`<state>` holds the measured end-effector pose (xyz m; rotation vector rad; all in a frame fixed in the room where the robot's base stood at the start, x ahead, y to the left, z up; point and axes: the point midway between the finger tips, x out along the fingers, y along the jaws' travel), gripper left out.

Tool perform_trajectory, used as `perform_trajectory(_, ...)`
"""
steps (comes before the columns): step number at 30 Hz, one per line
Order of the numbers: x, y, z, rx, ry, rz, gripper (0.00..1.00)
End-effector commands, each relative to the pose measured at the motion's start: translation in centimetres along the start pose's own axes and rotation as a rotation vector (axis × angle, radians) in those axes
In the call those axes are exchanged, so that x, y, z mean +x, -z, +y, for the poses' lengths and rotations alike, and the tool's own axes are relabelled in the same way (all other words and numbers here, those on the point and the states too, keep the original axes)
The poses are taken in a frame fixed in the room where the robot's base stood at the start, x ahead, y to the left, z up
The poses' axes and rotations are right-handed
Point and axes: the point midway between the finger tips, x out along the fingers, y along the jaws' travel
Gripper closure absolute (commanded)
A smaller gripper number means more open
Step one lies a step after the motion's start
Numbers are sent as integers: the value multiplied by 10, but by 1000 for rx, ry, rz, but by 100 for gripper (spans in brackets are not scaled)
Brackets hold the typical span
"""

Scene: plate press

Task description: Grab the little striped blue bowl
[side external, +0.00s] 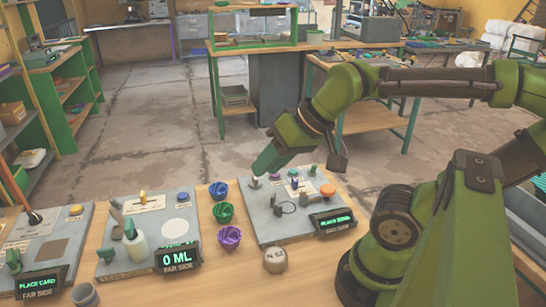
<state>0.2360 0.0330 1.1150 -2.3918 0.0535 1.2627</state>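The small blue bowl (219,190) stands on the wooden table, in the gap between two grey panels. Its sides look striped or ribbed, with darker bands. It is the farthest of a row of three bowls and nothing covers it. My gripper (259,173) is to the right of the blue bowl and a little higher in the picture, pointing down over the far left corner of the right panel. It is apart from the bowl. The fingers are small and seen from the side, so I cannot tell whether they are open or shut.
A green bowl (223,213) and a purple bowl (229,237) stand in front of the blue one. The right panel (270,228) carries knobs and a display; the middle panel (143,205) holds a bottle. A round weight (275,260) sits near the front.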

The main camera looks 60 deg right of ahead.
Motion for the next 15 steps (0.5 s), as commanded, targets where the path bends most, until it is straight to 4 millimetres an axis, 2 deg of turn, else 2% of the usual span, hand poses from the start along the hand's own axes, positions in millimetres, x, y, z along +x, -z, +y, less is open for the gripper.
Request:
perform_trajectory(1, 0, 0, 0, 0, 0, 0, 63)
perform_trajectory(10, 0, 0, 0, 1, 0, 0, 17)
perform_trajectory(15, 0, 0, 0, 1, 0, 0, 15)
